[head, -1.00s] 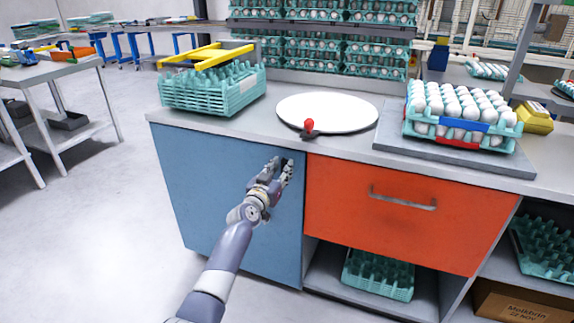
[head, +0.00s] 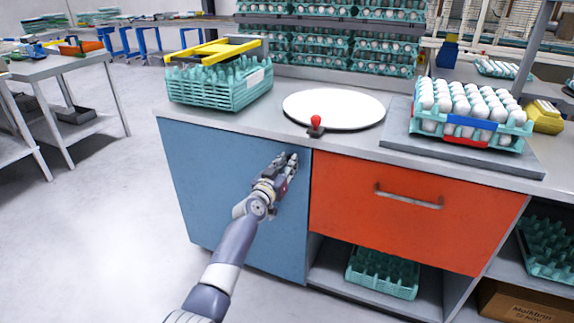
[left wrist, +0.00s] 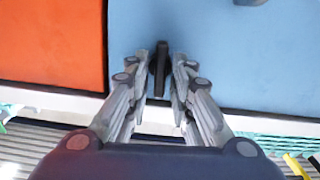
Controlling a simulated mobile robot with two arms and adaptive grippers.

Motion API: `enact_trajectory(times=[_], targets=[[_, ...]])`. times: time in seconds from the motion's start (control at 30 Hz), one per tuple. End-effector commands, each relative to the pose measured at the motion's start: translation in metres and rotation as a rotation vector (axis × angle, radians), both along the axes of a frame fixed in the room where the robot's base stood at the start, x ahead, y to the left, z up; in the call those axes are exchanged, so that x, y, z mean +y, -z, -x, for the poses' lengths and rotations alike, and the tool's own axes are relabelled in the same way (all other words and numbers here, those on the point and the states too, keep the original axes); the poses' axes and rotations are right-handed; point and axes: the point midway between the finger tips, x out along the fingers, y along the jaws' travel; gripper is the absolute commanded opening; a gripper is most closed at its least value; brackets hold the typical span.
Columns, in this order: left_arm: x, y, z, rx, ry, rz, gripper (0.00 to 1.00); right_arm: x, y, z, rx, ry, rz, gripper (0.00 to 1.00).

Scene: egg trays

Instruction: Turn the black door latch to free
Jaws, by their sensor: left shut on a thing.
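The black door latch (left wrist: 161,70) sits on the blue cabinet door (head: 220,200), near the upper corner beside the orange drawer. In the left wrist view it shows as a narrow dark bar between my fingers, roughly parallel to the door's side edge. My left gripper (head: 288,162) is at the door and shut on the latch; in the left wrist view the fingers (left wrist: 163,72) stand on either side of it. In the head view the hand mostly hides the latch. The blue door looks shut, flush with the front. My right gripper is not in view.
An orange drawer (head: 345,225) with a metal handle is right of the door. On the counter above stand a teal crate (head: 225,92), a white round plate (head: 335,107), a red-knobbed lever (head: 316,123) and an egg tray (head: 470,135). Floor left of the cabinet is clear.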

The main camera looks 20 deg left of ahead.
Motion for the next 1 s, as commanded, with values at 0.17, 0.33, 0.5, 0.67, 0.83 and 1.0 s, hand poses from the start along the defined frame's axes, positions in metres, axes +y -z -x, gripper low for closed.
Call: enact_trajectory(times=[0.17,0.33,0.5,0.67,0.83,1.0], targets=[[0.001,0.000,0.000,0.000,0.001,0.120,0.00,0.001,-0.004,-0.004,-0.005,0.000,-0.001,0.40],[0.001,0.001,0.000,0.000,0.000,0.275,0.00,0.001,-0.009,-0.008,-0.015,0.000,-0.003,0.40],[0.002,0.001,0.000,0.000,0.000,0.438,0.00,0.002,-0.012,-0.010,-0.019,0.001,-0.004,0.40],[0.003,0.001,0.000,0.000,0.001,0.591,0.00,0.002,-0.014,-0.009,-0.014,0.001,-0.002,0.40],[0.004,0.002,0.000,0.000,0.000,0.753,0.00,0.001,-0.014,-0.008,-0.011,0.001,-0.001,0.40],[0.004,0.003,0.000,0.001,0.001,0.915,0.00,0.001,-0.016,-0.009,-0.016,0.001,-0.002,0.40]])
